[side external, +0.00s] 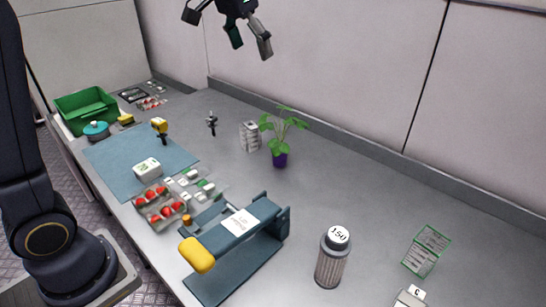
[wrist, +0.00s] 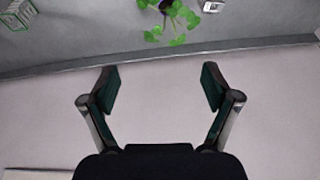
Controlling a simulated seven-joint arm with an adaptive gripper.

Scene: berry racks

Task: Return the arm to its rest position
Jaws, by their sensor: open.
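My gripper (side external: 246,40) hangs at the top of the side external view, high above the bench and in front of the pale wall. Its fingers are spread, with nothing between them. In the wrist view my gripper (wrist: 160,88) also shows open and empty, with the wall behind it. My arm's base and lower links stand at the left of the side external view. The links between them and the gripper are out of the picture.
The grey bench holds a green crate (side external: 70,104), a blue mat (side external: 112,165), berry punnets (side external: 146,211), a blue press with a yellow handle (side external: 243,250), a potted plant (side external: 280,159), a cylinder marked 150 (side external: 331,265) and a green wire rack (side external: 427,250). Air around the gripper is clear.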

